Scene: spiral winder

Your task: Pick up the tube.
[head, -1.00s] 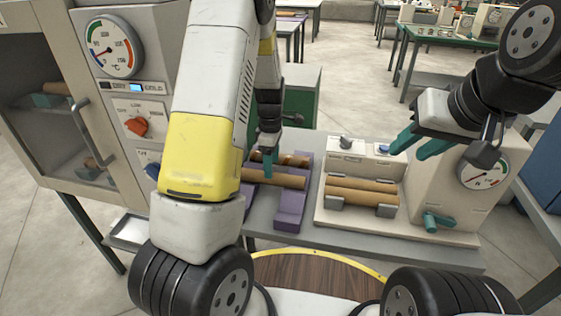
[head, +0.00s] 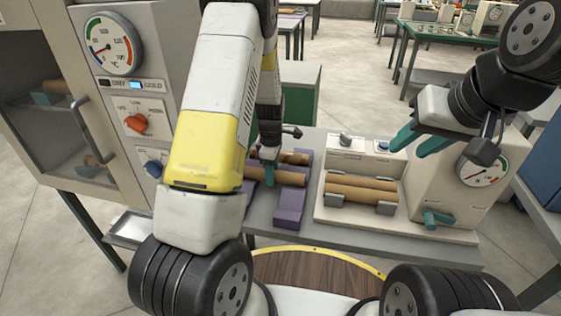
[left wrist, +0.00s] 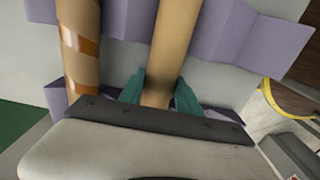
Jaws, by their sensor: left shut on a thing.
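A plain tan tube (head: 288,178) lies across a purple rack (head: 290,208) on the grey table, at the middle of the head view. My left gripper (head: 268,175) is over the left part of this tube with its teal fingers around it. In the left wrist view, the fingers (left wrist: 158,92) are shut on the tube (left wrist: 172,45), one on each side. A second tube (head: 294,157) lies behind it on the rack; its spiral band shows in the left wrist view (left wrist: 80,45). My right gripper (head: 404,150) is open and empty above the beige machine.
The beige machine (head: 455,180) with a dial stands right of the rack, with two brown rollers (head: 362,188) at its front. A cabinet (head: 60,130) with a glass door and gauge stands at the left. Bare table lies in front of the rack.

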